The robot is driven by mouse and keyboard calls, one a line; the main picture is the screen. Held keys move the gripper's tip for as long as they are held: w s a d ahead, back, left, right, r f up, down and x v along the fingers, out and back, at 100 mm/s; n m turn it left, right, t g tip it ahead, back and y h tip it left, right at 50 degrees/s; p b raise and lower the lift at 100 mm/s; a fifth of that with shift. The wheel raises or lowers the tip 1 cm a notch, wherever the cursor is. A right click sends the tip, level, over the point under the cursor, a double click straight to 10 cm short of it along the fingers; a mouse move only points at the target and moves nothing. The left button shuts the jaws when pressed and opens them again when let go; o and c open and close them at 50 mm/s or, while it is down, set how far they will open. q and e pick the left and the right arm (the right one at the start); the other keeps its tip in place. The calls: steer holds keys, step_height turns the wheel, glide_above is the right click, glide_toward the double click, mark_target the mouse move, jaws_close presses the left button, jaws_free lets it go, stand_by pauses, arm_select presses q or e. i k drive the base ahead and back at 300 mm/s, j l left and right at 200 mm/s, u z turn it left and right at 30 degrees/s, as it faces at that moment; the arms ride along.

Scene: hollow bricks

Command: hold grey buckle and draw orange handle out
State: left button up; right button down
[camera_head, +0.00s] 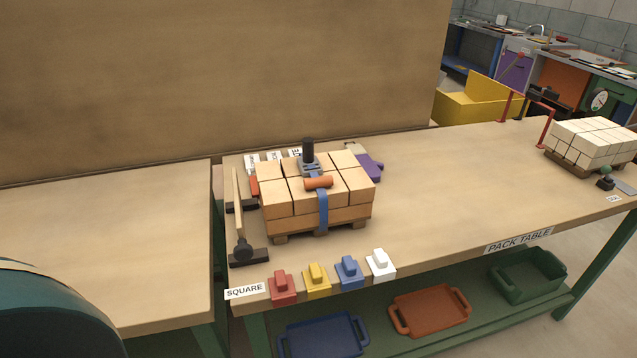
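A pack of tan hollow bricks (276,202) stands on a small wooden pallet (280,238) on the pack table. A blue strap (322,208) runs over its top and down the front face. The grey buckle (309,167) sits on top of the pack, with an upright black grip (307,149) at it. The orange handle (318,182) lies crosswise just in front of the buckle, close to it; whether they touch I cannot tell. Neither of my grippers is in view.
A hammer-like tool (247,253) lies left of the pack; a purple glove-like item (371,168) lies behind right. Red (282,290), yellow (317,278), blue (349,270) and white (380,265) blocks line the front edge. White bricks (597,145) stand far right. The table middle is clear.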

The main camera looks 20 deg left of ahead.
mark_target(316, 181)
steer(key=i+l+u, duration=0.15)
steer(key=u, duration=0.3)
steer(key=i+l+u, duration=0.25)
steer(key=u, duration=0.2)
steer(key=i+l+u, duration=0.15)
steer(key=l+u, duration=0.15)
steer(key=u, duration=0.15)
